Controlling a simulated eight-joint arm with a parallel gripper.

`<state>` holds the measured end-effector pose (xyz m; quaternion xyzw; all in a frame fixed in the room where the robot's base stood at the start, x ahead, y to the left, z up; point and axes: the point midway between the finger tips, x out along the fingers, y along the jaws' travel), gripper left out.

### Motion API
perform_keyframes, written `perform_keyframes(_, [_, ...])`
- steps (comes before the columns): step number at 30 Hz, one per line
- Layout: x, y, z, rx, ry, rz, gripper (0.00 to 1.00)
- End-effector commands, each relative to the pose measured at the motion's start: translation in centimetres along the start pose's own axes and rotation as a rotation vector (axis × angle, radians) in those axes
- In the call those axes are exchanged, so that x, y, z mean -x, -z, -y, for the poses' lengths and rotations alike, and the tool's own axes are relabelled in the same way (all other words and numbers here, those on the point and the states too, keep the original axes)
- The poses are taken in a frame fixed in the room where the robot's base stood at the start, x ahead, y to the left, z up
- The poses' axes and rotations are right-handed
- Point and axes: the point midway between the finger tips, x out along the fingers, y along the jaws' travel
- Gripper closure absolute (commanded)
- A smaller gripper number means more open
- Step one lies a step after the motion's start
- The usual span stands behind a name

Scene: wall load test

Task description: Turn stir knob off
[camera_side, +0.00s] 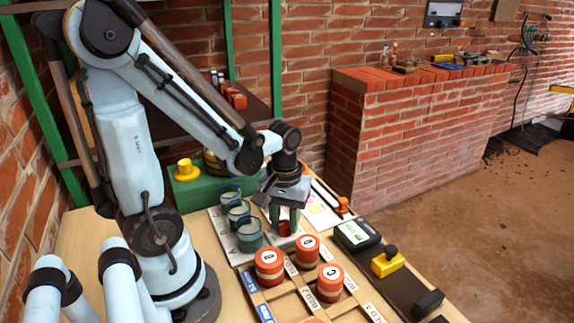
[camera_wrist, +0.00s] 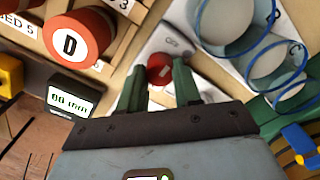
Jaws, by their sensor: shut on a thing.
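The stir knob (camera_side: 284,229) is a small red round knob on a pale plate beside the glass beakers. My gripper (camera_side: 284,220) points down over it, with green fingers on either side, shut on it. In the wrist view the red knob (camera_wrist: 159,67) shows between and just beyond the fingertips of my gripper (camera_wrist: 159,78), with a small pale mark on its face. The fingers partly hide the knob in the side view.
Several blue-rimmed glass beakers (camera_side: 249,235) stand close left of the gripper. Red lettered weights (camera_side: 269,262) sit in the wooden rack in front. A timer with a lit display (camera_side: 357,235) and a yellow block (camera_side: 388,262) lie to the right. A green box (camera_side: 190,192) stands behind.

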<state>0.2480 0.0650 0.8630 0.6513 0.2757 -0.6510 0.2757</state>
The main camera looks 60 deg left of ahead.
Motion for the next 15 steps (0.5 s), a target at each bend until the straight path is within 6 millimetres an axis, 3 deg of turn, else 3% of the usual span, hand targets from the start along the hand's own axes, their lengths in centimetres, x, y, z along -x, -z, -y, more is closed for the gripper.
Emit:
perform_keyframes(8, [-0.02,0.0,-0.01,0.001,-0.001,-0.001,0.97])
perform_keyframes(9, [-0.02,0.0,-0.01,0.001,-0.001,-0.001,0.64])
perform_keyframes(13, [-0.01,0.01,-0.01,0.001,-0.001,0.0,0.44])
perform_keyframes(15, [-0.01,0.0,-0.01,0.0,-0.001,0.0,0.41])
